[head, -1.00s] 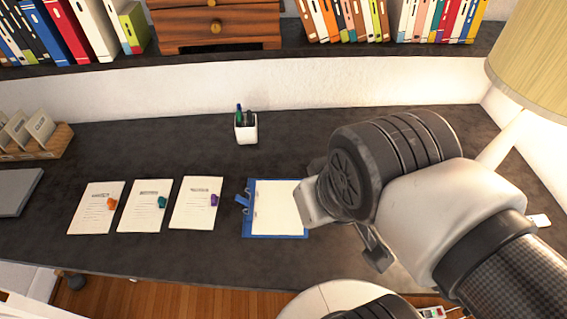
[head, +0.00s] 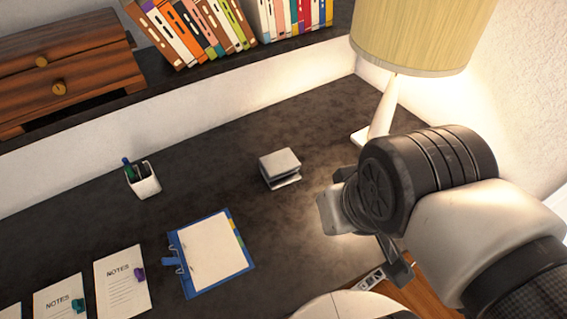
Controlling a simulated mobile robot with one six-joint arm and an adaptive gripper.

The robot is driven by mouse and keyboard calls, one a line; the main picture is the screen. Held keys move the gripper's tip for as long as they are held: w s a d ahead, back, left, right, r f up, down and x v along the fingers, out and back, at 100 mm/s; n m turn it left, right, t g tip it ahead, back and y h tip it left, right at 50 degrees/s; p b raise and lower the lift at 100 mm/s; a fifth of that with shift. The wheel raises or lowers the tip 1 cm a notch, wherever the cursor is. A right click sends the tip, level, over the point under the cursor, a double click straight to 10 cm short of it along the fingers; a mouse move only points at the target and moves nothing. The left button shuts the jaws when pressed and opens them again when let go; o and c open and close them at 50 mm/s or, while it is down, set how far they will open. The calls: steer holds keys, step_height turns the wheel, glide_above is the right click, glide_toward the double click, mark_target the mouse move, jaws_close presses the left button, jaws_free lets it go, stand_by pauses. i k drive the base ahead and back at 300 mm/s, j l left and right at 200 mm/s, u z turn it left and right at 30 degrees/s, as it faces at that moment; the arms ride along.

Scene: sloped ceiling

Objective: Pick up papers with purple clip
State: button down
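The papers with the purple clip (head: 115,289) lie flat on the dark desk at the lower left of the head view. They are a white sheet headed NOTES, with the purple clip (head: 139,275) on the right edge. My gripper (head: 364,240) is at the right of the view, above the desk's front part. Its two fingers are spread apart with nothing between them. It is well to the right of the papers, with the blue clipboard between them.
A blue clipboard (head: 211,254) lies right of the purple-clip papers. Papers with a teal clip (head: 55,302) lie to their left. A pen cup (head: 143,181), a silver block-like object (head: 281,168) and a lamp (head: 383,112) stand farther back. Bare desk lies between clipboard and gripper.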

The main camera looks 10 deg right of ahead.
mark_target(122, 289)
steer(key=u, duration=1.85)
steer(key=i+j, duration=0.25)
steer(key=j, duration=0.15)
steer(key=i+j+z, duration=0.1)
steer(key=i+j, duration=0.4)
steer(key=j, duration=0.25)
